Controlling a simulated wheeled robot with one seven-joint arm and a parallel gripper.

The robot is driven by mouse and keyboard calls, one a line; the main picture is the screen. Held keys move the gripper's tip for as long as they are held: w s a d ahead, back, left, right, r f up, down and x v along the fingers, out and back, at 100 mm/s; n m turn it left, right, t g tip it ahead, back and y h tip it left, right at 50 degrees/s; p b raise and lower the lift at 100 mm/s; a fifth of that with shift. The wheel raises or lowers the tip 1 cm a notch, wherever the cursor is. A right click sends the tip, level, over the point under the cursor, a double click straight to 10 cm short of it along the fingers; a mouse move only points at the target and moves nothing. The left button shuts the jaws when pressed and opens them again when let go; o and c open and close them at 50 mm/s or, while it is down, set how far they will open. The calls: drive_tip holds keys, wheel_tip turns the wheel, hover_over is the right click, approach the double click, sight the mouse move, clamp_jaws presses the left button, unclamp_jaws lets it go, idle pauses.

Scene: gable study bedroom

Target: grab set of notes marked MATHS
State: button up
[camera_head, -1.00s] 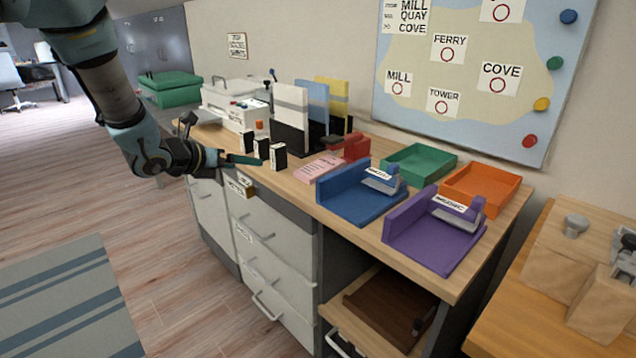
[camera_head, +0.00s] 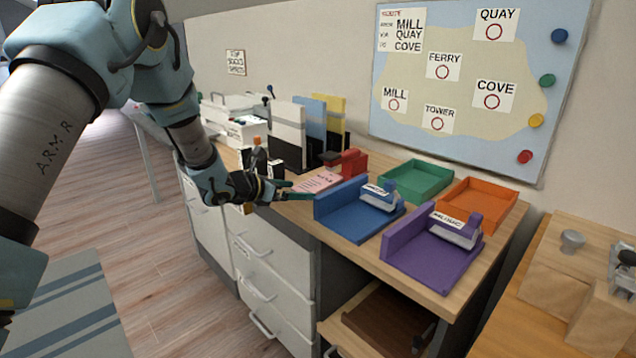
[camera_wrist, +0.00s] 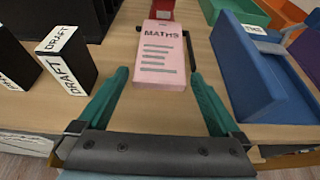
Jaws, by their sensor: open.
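The set of notes marked MATHS (camera_wrist: 163,58) is a pink block with dark printed lines, lying flat on the desk in the wrist view. It also shows in the head view (camera_head: 319,181), partly behind my gripper. My gripper (camera_wrist: 160,92) is open and empty, with its two green fingers pointing toward the near end of the notes. The notes lie ahead of the fingertips, roughly centred between them. In the head view my gripper (camera_head: 300,190) is low at the desk's front edge. I cannot tell its exact height above the desk.
Black blocks marked DRAFT (camera_wrist: 66,58) stand left of the notes. A blue tray (camera_wrist: 247,75) stands close on the right. A red object (camera_wrist: 162,8) is behind the notes. Purple (camera_head: 432,250), green (camera_head: 415,181) and orange (camera_head: 478,203) trays are farther right.

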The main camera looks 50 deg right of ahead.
drive_tip(key=shift+x, duration=0.95)
drive_tip(key=shift+r, duration=0.1)
drive_tip(key=c, duration=1.3)
